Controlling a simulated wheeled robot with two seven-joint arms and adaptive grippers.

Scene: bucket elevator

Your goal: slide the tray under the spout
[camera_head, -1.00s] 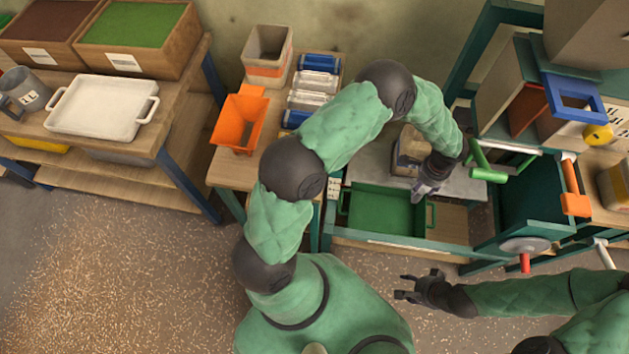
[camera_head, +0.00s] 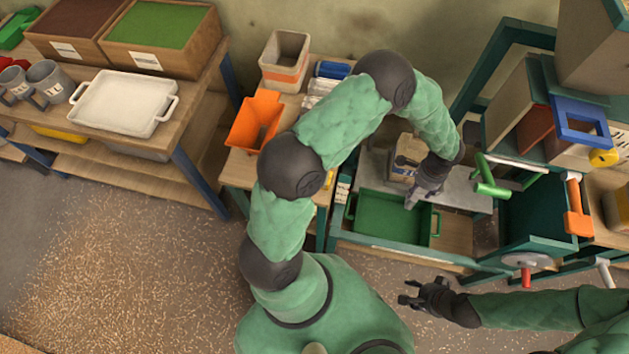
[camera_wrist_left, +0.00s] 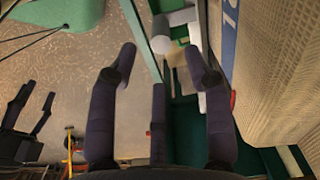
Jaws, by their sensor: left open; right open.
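The green tray (camera_head: 388,220) lies in a teal frame (camera_head: 400,246) in the head view, with a handle at each end. My left gripper (camera_head: 412,203) is open and points down over the tray's far right part. I cannot tell if it touches the tray. In the left wrist view the fingers of my left gripper (camera_wrist_left: 160,58) are spread with nothing between them. My right gripper (camera_head: 408,294) is open and empty in front of the frame, apart from the tray. I cannot make out the spout for certain; a green pipe-like part (camera_head: 490,186) sits right of the tray.
A box-like carton (camera_head: 405,158) stands behind the tray. The machine with a blue frame (camera_head: 583,120) and an orange handle (camera_head: 577,208) stands at the right. An orange bin (camera_head: 255,122) and a white tray (camera_head: 122,103) rest on benches at the left. Bare wood (camera_head: 457,232) shows right of the green tray.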

